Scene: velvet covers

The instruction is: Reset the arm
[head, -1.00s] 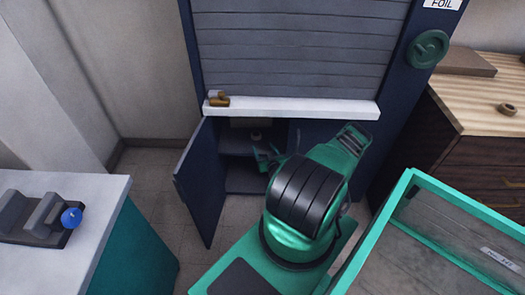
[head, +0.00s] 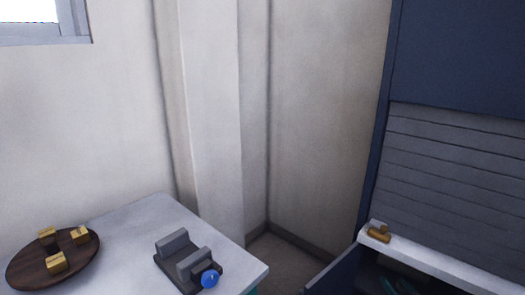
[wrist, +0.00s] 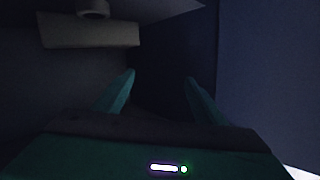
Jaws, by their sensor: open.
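My gripper (wrist: 160,80) shows in the wrist view with its two teal fingers apart and nothing between them. Around it is the dark inside of a cabinet. A pale block (wrist: 90,34) lies to the upper left of the fingers, apart from them, with a small round thing (wrist: 92,7) at it. In the head view only a teal bit of my arm (head: 398,286) shows at the bottom right, below the white ledge, and the gripper itself cannot be made out there.
A white-topped counter (head: 140,235) holds a round wooden board (head: 28,270) and a grey fixture (head: 180,262) with a blue knob (head: 210,279).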

